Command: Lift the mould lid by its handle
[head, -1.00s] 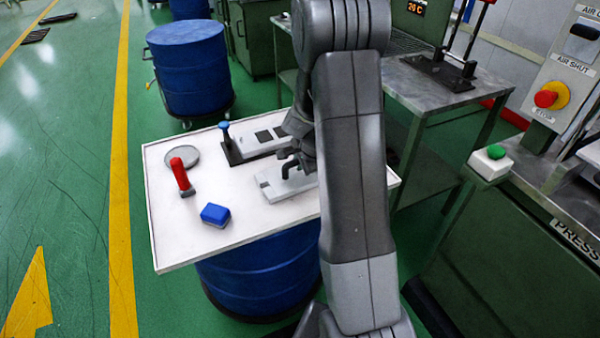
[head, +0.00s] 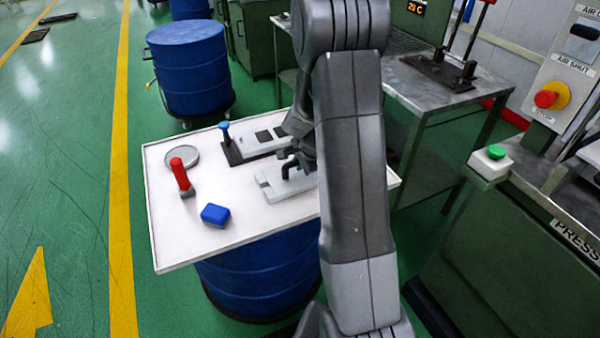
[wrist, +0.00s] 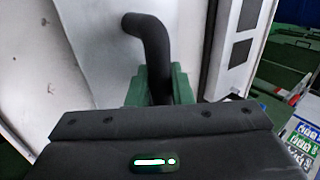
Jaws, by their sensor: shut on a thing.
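The mould lid (head: 272,189) is a flat light-grey plate with a black bent handle (head: 289,168) on the white tabletop's right side. My gripper (wrist: 155,88) is shut on the handle; its green fingertips sit on both sides of the black bar in the wrist view. The handle's bent upper end (wrist: 150,32) sticks out beyond the fingertips. In the head view my arm hides most of my gripper and the lid's right part. I cannot tell whether the lid touches the tabletop.
Behind the lid lies a pale plate with dark square recesses (head: 264,136), beside a blue-knobbed lever (head: 224,127). A red-handled tool (head: 181,176), a grey disc (head: 184,156) and a blue block (head: 215,214) stand on the white tabletop (head: 168,238). The front left is clear.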

